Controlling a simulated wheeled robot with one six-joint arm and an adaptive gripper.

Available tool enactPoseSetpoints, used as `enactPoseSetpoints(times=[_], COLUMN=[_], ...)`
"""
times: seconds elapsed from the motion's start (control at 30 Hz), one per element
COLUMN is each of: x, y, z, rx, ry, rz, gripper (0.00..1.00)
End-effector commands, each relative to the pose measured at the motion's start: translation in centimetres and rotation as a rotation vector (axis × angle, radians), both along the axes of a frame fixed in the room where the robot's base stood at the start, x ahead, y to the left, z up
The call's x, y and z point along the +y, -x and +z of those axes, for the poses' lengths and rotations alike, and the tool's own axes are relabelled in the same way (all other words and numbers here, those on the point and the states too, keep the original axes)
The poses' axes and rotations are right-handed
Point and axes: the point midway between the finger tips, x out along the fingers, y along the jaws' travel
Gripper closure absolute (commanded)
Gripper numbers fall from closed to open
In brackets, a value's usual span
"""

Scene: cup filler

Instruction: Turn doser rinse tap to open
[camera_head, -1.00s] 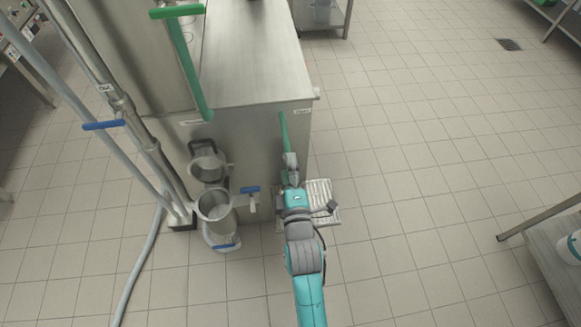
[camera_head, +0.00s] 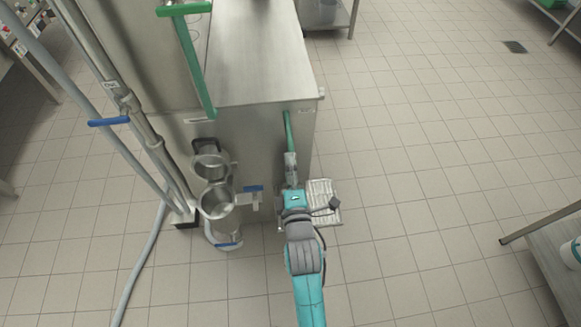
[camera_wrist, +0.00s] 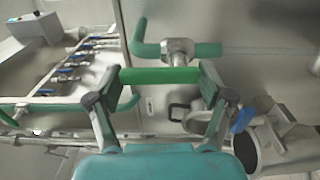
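The green tap handle (camera_wrist: 160,75) is a straight bar, seen crosswise in the wrist view. Behind it are a steel valve body (camera_wrist: 178,50) and a green pipe (camera_wrist: 208,50) on the steel machine wall. My gripper (camera_wrist: 162,77) has its fingers wide apart, one at each end of the bar. The bar lies between the fingertips; I cannot tell whether they touch it. In the head view my gripper (camera_head: 291,172) is at the machine's front corner, just below a green pipe (camera_head: 288,130). The tap is mostly hidden there.
Steel pots (camera_head: 215,203) and a blue lever (camera_head: 253,188) are close left of my gripper. The blue lever also shows in the wrist view (camera_wrist: 243,118). A slotted tray (camera_head: 322,190) sits low beside my wrist. Open tiled floor (camera_head: 420,180) lies to the right.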

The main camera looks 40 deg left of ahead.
Motion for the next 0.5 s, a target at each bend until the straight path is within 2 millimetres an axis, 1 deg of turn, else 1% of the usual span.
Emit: enactPoseSetpoints(times=[0.37, 0.5], x=[-0.08, -0.61], y=[0.0, 0.45], z=[-0.03, -0.04], rx=[0.001, 0.001], ry=[-0.001, -0.001], rz=[-0.001, -0.001], gripper=[0.01, 0.01])
